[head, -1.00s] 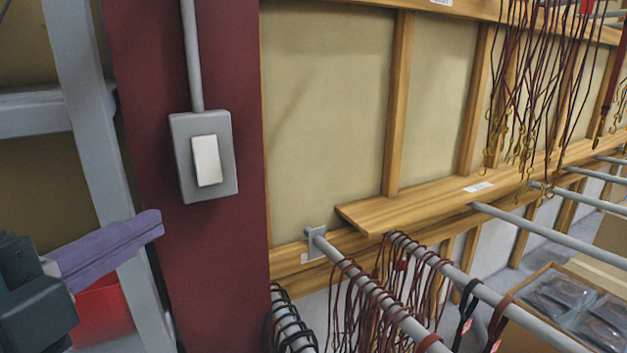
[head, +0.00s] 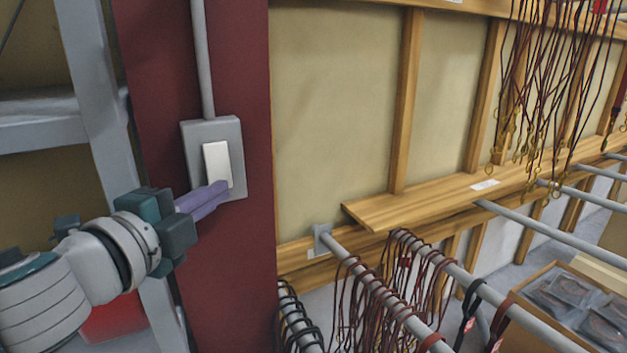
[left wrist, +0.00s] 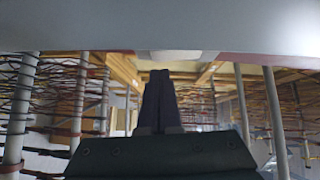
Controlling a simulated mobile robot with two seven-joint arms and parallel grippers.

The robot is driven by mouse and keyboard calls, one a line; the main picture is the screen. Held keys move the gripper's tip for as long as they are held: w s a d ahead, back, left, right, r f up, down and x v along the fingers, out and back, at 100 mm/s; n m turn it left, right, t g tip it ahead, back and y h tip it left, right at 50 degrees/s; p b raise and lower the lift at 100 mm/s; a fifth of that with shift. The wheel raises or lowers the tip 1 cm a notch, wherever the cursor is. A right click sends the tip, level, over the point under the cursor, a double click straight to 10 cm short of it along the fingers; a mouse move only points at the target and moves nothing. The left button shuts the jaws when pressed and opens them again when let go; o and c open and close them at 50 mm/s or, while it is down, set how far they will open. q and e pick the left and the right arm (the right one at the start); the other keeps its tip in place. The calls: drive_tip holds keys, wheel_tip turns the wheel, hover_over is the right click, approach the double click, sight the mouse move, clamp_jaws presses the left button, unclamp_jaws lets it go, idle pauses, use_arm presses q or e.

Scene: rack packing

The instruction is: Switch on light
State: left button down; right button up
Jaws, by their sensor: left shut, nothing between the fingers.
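The light switch is a white rocker (head: 217,164) in a grey box (head: 232,132) on a dark red post. My left gripper (head: 222,190) is shut and empty, its purple fingers together. In the head view its fingertips are at the lower part of the rocker and cover its bottom edge; I cannot tell for sure whether they touch it. In the left wrist view the closed fingers (left wrist: 160,85) point up toward a grey surface across the top, with a pale patch (left wrist: 176,54) just beyond the tips. My right gripper is not in view.
A grey conduit (head: 201,60) runs up from the box. A grey shelf frame (head: 95,90) stands left of the post (head: 255,60), with a red container (head: 115,318) below. Rails (head: 375,285) with hanging cords and a wooden ledge (head: 420,208) are on the right.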

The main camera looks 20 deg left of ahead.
use_arm(q)
drive_tip(key=shift+w+a+f, duration=0.1)
drive_tip(key=shift+w+a, duration=0.35)
drive_tip(key=shift+a, duration=0.05)
